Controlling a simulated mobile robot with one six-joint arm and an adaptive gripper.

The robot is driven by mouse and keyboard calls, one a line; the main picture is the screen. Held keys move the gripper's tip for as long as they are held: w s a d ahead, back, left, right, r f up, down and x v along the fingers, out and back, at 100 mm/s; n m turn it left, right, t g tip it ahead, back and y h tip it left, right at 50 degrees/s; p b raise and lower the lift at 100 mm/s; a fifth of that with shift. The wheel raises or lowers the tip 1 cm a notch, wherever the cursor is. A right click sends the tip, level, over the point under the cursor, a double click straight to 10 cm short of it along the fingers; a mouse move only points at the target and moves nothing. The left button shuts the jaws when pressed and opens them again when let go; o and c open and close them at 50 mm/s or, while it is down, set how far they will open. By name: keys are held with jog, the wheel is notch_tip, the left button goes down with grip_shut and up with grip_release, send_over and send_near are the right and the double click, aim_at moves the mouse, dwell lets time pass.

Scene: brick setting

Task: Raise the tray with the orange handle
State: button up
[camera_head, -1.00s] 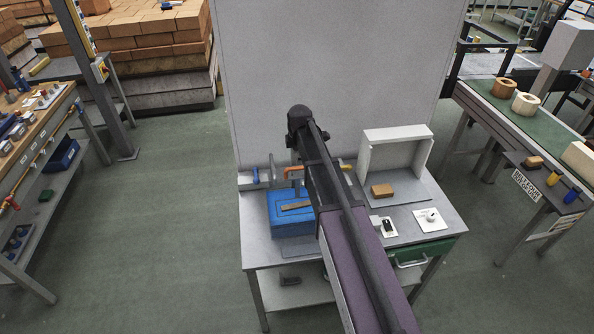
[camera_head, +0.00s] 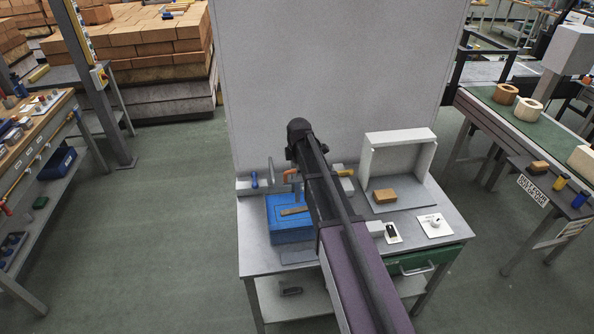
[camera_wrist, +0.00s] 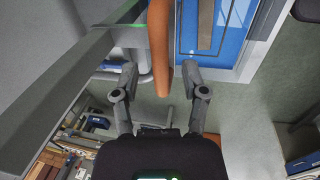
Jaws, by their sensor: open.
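An orange handle (camera_head: 290,175) shows at the back of the grey workbench, left of my arm, partly hidden by it. In the wrist view the orange handle (camera_wrist: 159,45) comes down from the top edge, its rounded end between the two fingers of my gripper (camera_wrist: 162,82). The fingers are open, with a gap on each side of the handle. I cannot clearly make out the tray that belongs to the handle.
A blue box (camera_head: 285,229) with a flat strip on top stands left of my arm; it also shows in the wrist view (camera_wrist: 228,30). Right of my arm are a white open-fronted housing (camera_head: 372,156), a brown brick (camera_head: 384,196) and a white knob plate (camera_head: 434,225). A tall grey panel (camera_head: 340,70) stands behind.

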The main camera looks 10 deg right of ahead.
grip_shut()
jog(key=shift+r, duration=0.1)
jog(key=c, duration=0.8)
grip_release()
jog(key=shift+r, duration=0.15)
grip_release()
jog(key=shift+f, duration=0.3)
notch_tip(320, 180, up, 14)
jog(key=s+p, duration=0.2)
jog(key=p, duration=1.1)
jog(key=shift+s+f+p, duration=0.2)
jog(key=shift+s+p, duration=0.1)
jog(key=shift+s, duration=0.05)
